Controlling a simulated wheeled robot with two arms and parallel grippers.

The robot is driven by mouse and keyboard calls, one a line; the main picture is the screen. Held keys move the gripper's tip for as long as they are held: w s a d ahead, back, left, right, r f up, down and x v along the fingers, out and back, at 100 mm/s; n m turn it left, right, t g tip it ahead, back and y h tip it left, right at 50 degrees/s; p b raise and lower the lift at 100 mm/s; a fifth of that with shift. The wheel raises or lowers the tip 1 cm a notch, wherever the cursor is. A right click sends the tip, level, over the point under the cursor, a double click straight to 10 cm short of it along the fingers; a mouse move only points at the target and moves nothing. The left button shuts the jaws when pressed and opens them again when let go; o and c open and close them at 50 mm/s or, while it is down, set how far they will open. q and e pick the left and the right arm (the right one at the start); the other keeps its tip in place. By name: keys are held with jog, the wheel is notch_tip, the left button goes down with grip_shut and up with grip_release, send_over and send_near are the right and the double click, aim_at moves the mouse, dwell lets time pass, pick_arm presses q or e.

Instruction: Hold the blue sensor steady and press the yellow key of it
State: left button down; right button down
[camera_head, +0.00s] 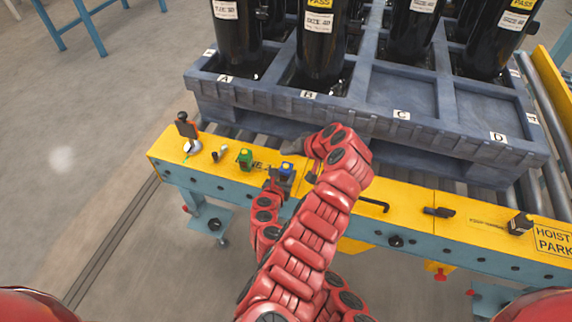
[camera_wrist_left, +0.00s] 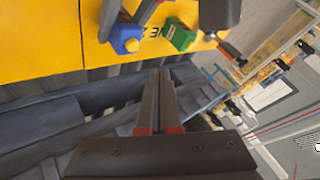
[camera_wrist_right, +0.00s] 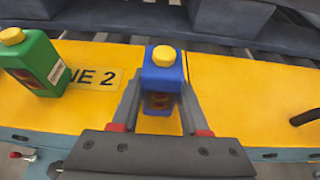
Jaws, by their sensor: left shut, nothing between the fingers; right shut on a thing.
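The blue sensor (camera_head: 284,173) stands upright on the yellow rail, its yellow key on top. In the right wrist view the sensor (camera_wrist_right: 163,78) sits between the fingers of my right gripper (camera_wrist_right: 163,100), shut on its sides; the yellow key (camera_wrist_right: 164,56) is uncovered. My left gripper (camera_head: 292,146) is shut and empty, on the pallet side of the sensor. In the left wrist view my left gripper's fingertips (camera_wrist_left: 164,73) are together, apart from the sensor (camera_wrist_left: 125,38) and its key (camera_wrist_left: 131,45). My arms hide part of the rail in the head view.
A green sensor (camera_head: 245,158) with a yellow top stands left of the blue one. A black device on a stand (camera_head: 187,130) is farther left. The blue-grey pallet (camera_head: 400,130) with black cylinders lies behind. A black handle (camera_head: 374,203) is to the right.

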aim_at(288, 169)
pick_arm(q)
jog(key=shift+f, duration=1.65)
jog(key=shift+f, duration=0.15)
dwell(0.7)
jog(key=shift+f, duration=0.25)
jog(key=shift+f, duration=0.45)
dwell(0.5)
dwell(0.4)
jog(key=shift+r, duration=0.85)
notch_tip(288, 169, up, 5)
jog(key=shift+r, duration=0.1)
